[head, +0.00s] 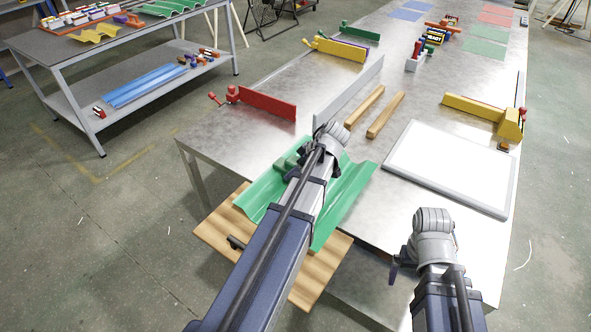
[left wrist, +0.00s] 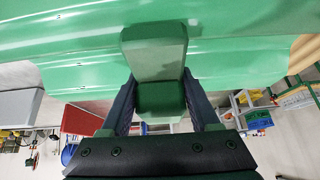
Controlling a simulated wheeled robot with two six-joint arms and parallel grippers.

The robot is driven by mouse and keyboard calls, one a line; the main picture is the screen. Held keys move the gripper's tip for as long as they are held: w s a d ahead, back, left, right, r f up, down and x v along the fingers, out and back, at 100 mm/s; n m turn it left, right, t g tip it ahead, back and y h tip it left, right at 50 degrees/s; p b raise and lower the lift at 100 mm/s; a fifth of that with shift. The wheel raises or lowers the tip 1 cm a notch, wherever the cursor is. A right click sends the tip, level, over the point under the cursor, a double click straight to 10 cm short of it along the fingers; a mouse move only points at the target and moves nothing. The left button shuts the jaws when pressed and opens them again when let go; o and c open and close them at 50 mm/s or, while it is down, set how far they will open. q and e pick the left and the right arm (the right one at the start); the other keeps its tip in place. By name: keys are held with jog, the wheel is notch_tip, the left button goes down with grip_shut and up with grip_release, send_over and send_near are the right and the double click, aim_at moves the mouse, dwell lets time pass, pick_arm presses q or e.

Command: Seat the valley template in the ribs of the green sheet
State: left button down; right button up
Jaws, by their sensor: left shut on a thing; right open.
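The green corrugated sheet (head: 346,190) lies on a wooden board (head: 215,226) at the table's near edge, partly hidden by my left arm. Its ribs also fill the top of the left wrist view (left wrist: 60,65). My left gripper (head: 306,158) is over the sheet. In the left wrist view its two dark fingers are shut on the valley template (left wrist: 160,55), a green block. The template's far end overlaps the sheet there, and I cannot tell whether they touch. My right gripper (head: 396,270) is low at the right, open and away from the sheet.
A grey upright plate (head: 347,92), two wooden bars (head: 386,115) and a white panel (head: 450,165) lie beyond the sheet. Red (head: 265,104) and yellow (head: 480,113) clamp-like pieces stand near the table's edges. A side bench (head: 150,50) stands at the left.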

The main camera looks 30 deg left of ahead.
pick_arm(q)
jog(key=shift+f, duration=0.15)
dwell(0.3)
jog(key=shift+c, duration=0.2)
grip_release()
jog(key=p+v, duration=0.6)
jog(key=v, duration=0.1)
jog(key=shift+d+r, duration=0.25)
jog(key=shift+r, duration=0.1)
jog(key=shift+f, duration=0.2)
